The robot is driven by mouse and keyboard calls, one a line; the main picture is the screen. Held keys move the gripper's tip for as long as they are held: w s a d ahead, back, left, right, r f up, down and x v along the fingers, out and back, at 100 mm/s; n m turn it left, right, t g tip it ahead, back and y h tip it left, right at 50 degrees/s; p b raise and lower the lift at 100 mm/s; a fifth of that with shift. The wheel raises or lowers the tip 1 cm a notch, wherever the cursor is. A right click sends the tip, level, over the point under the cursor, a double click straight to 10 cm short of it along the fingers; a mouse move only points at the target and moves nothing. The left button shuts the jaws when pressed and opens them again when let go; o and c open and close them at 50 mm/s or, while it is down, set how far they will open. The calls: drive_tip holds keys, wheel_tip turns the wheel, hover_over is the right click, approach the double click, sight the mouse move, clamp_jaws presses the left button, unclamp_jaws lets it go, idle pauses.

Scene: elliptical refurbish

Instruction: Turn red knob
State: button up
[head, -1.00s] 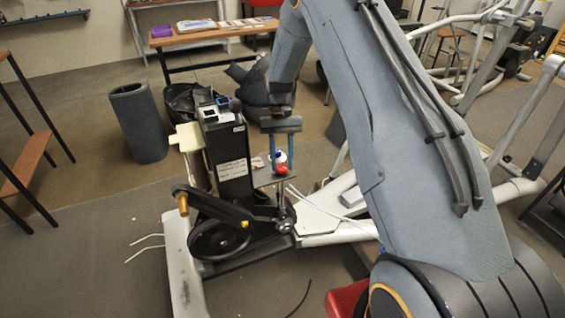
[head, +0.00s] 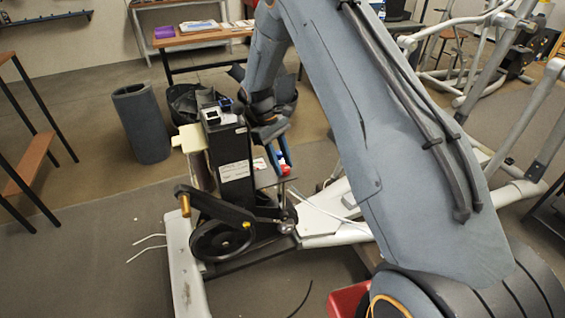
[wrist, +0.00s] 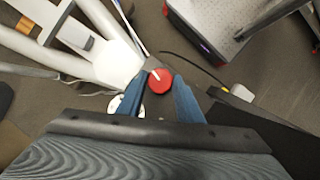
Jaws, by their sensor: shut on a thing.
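The red knob (wrist: 160,81) is round with a white pointer line. In the wrist view it sits between the tips of my blue-fingered gripper (wrist: 158,90), which is shut on it. In the head view the red knob (head: 285,170) shows at the lower end of my gripper (head: 281,160), on the grey plate (head: 265,178) beside the black upright housing (head: 234,170). My gripper is tilted there and partly hides the knob. A white round part (wrist: 115,104) shows left of the fingers in the wrist view.
The elliptical's white frame (head: 330,217) and black crank wheel (head: 220,238) lie below the knob. A grey bin (head: 140,122) stands at the left. A wooden table (head: 205,38) is behind. A red box (head: 347,300) is near my base.

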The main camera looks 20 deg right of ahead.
sight(283, 167)
drive_tip(key=shift+n, duration=0.3)
idle(0.4)
drive_tip(key=o, duration=1)
drive_tip(key=shift+o, duration=0.2)
wheel_tip(283, 167, up, 10)
drive_tip(key=b, duration=0.1)
